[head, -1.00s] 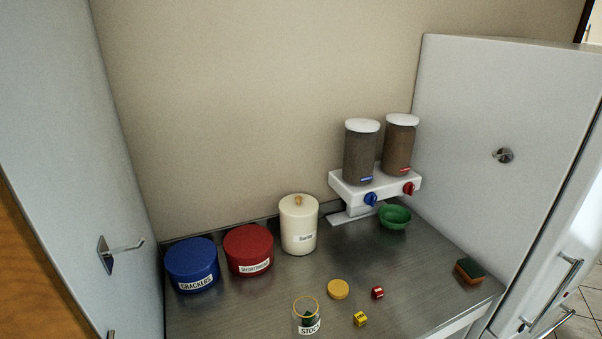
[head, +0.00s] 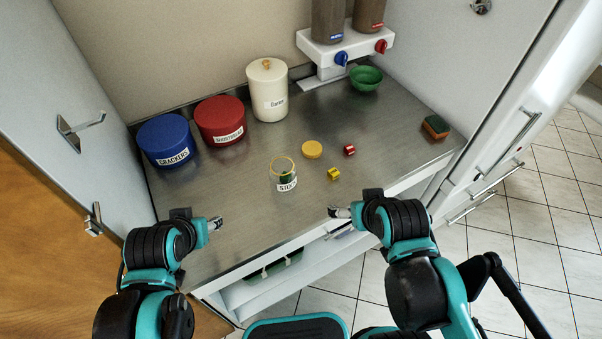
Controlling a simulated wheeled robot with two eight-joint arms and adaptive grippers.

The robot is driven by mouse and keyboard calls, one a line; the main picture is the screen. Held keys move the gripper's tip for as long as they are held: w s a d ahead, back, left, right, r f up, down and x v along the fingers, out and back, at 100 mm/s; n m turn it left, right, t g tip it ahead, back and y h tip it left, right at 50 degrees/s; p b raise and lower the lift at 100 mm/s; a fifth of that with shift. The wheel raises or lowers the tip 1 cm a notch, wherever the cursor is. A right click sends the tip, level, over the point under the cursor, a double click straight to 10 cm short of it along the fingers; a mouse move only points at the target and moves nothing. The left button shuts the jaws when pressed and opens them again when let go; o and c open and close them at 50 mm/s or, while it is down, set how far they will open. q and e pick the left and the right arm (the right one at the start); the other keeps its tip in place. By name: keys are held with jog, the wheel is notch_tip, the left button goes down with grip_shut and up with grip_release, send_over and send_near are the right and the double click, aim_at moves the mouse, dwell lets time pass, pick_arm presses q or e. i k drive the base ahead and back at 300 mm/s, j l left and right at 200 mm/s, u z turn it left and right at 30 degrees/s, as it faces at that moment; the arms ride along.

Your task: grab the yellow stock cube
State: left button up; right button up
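The yellow stock cube (head: 334,174) lies on the metal counter, right of the glass stock jar (head: 285,176). The jar stands open with something dark green inside; its round yellow lid (head: 312,149) seems to lie flat behind the cube. A red cube (head: 349,150) lies behind and to the right. My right gripper (head: 335,212) is at the counter's front edge, in front of the yellow cube and apart from it. My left gripper (head: 216,224) is over the front left of the counter, far from the cube. Both look empty; their finger gaps are too small to judge.
A blue crackers tin (head: 166,141), a red tin (head: 220,121) and a cream canister (head: 268,92) stand along the back left. A dispenser (head: 345,52) and green bowl (head: 366,78) are at the back right. A sponge (head: 435,127) lies at the right edge. The front left counter is clear.

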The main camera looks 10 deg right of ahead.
aim_at(333, 173)
jog(key=l+z, duration=0.45)
jog(key=i+l+z, duration=0.2)
jog(key=l+z, duration=0.25)
jog(key=l, duration=0.1)
